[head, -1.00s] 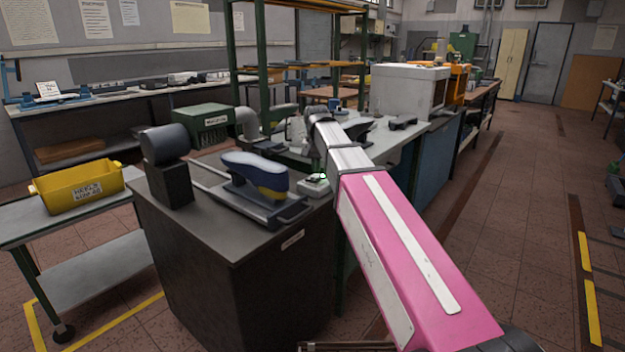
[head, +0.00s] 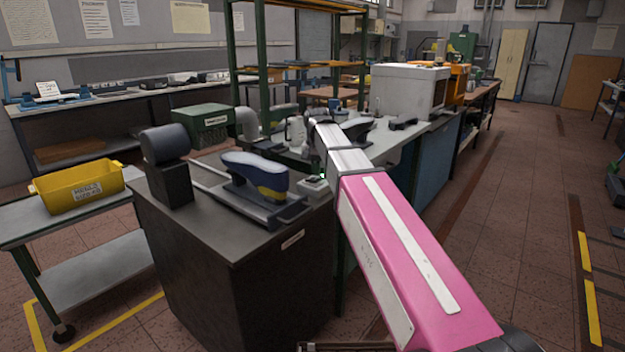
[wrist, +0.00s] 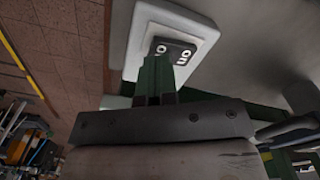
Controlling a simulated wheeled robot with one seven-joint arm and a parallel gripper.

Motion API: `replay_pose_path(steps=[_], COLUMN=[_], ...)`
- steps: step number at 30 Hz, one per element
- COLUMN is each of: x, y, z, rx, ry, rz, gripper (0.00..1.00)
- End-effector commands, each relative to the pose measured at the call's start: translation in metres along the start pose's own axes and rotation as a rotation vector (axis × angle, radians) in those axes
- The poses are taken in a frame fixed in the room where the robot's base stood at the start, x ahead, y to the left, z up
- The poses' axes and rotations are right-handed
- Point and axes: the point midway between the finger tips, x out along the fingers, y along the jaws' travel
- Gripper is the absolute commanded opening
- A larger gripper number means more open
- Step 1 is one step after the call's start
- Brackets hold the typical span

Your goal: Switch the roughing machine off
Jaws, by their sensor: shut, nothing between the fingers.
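The roughing machine (head: 235,245) is a dark cabinet with a dark roller head (head: 165,145) on a post. A blue and yellow shoe last (head: 255,172) sits on its slide. A small pale switch box (head: 311,188) is at the machine's right back corner. In the wrist view the box (wrist: 141,48) carries a dark switch plate with white marks (wrist: 178,50). My gripper (wrist: 165,80) is shut and empty, its green fingertips at the near edge of that plate. I cannot tell whether they touch it. The fingers hide part of the switch.
A yellow bin (head: 82,187) stands on a trolley (head: 90,218) at left. A bench (head: 410,140) with a white box-shaped machine (head: 408,92) lies behind my arm. Green shelf posts (head: 262,70) rise behind the machine.

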Motion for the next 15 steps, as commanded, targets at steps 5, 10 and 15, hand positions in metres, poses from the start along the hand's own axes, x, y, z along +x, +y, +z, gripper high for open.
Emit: replay_pose_path(steps=[5, 10, 15], x=[0.0025, 0.0047, 0.0069], y=[0.0, 0.0, 0.0], z=[0.0001, 0.0, 0.0], rx=[0.0, 0.0, 0.0], ry=[0.0, 0.0, 0.0], rz=[0.0, 0.0, 0.0], gripper=[0.0, 0.0, 0.0])
